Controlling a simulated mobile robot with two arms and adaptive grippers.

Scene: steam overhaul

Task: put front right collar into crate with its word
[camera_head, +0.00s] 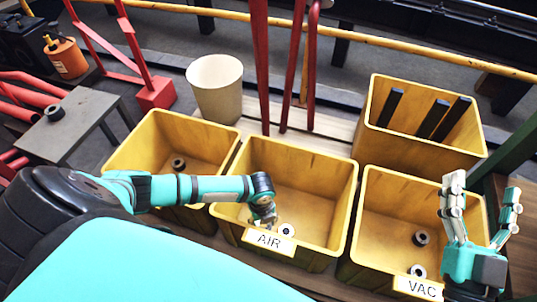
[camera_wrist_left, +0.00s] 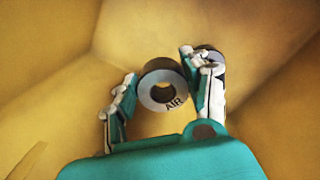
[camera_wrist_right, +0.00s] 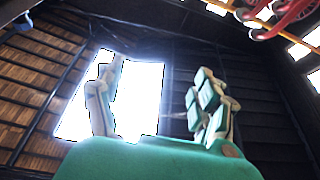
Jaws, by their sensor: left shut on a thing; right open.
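My left gripper (camera_head: 264,214) reaches down into the yellow crate with the AIR sign (camera_head: 269,240). In the left wrist view it is shut on a grey collar (camera_wrist_left: 153,97) marked AIR, inside the yellow walls. A second collar (camera_wrist_left: 212,53) shows partly behind the right finger. A pale-faced collar (camera_head: 287,230) shows beside the gripper in the head view; I cannot tell which of the two it is. My right gripper (camera_head: 483,196) is open and empty above the right side of the VAC crate (camera_head: 372,215).
The VAC crate holds two collars (camera_head: 421,239). The left yellow crate (camera_head: 128,150) holds a dark collar (camera_head: 179,164). Another collar (camera_head: 54,113) sits on the grey table (camera_head: 75,135). A back crate (camera_head: 400,150) holds dark bars. A white bucket (camera_head: 216,95) and red levers (camera_head: 262,60) stand behind.

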